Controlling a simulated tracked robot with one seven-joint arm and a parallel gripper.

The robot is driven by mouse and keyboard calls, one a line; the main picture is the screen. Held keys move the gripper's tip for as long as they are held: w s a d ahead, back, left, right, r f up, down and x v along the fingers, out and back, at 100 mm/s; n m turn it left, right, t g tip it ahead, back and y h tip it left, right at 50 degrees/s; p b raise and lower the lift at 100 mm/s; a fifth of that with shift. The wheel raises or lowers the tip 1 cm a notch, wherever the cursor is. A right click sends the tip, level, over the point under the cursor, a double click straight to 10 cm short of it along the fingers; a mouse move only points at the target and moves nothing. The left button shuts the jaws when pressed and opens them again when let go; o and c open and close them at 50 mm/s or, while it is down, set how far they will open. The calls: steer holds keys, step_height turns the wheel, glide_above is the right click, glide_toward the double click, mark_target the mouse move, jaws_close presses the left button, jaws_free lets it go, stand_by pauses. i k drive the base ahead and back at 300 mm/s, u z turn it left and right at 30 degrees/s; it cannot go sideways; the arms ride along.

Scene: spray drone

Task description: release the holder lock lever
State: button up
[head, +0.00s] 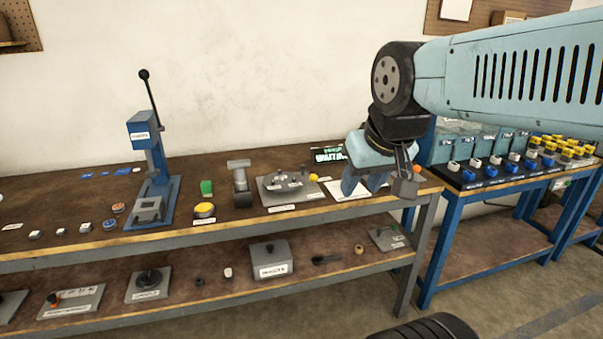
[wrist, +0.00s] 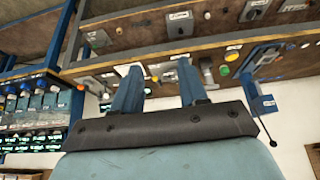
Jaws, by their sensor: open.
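My gripper (head: 364,186) hangs over the right end of the workbench, its blue fingers apart and empty. It also shows open in the wrist view (wrist: 158,84). To its left on the bench top lies a grey holder plate (head: 290,189) with small metal parts and a label too small to read. A yellow knob (head: 313,178) sits at the plate's right edge and may be the lever's end; I cannot tell the lever's position. My gripper is apart from the plate, to its right. In the wrist view, a plate with metal parts (wrist: 160,70) shows beyond and between the fingers.
A blue lever press (head: 150,180) stands tall on the left. A dark display (head: 328,155) stands behind. A blue rack (head: 490,180) stands at right.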

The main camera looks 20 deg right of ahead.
mark_target(314, 178)
steer(key=k, duration=0.65)
steer(key=z, duration=0.25)
steer(key=i, duration=1.55)
steer(key=u, duration=0.25)
